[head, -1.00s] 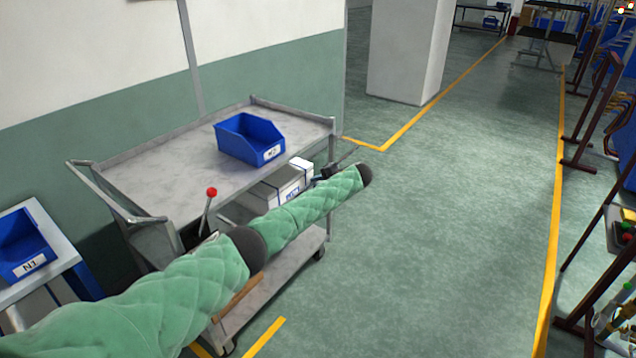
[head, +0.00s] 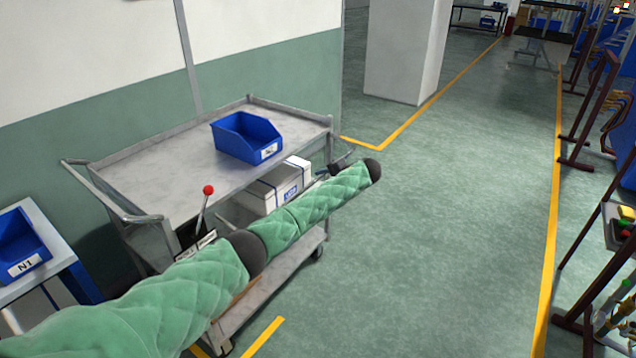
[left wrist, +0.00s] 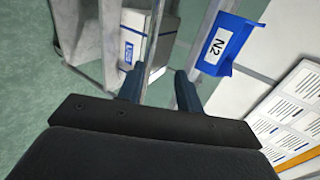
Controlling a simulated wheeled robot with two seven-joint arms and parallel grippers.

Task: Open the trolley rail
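The grey metal trolley (head: 180,160) stands against the wall, with a push handle (head: 110,195) at its left end. A lever with a red knob (head: 208,190) rises by that end. My left arm reaches across the trolley's front. My left gripper (head: 342,163) is at the trolley's right end, dark and small in the head view. In the left wrist view my left gripper (left wrist: 158,88) has its fingers apart. A thin grey metal bar of the trolley (left wrist: 153,45) runs toward the gap between them; I cannot tell whether they touch it. My right gripper is out of view.
A blue bin (head: 247,137) sits on the trolley top; its N2 label shows in the left wrist view (left wrist: 218,45). White boxes (head: 285,185) are on the lower shelf. Another bin, N1 (head: 22,245), stands at left.

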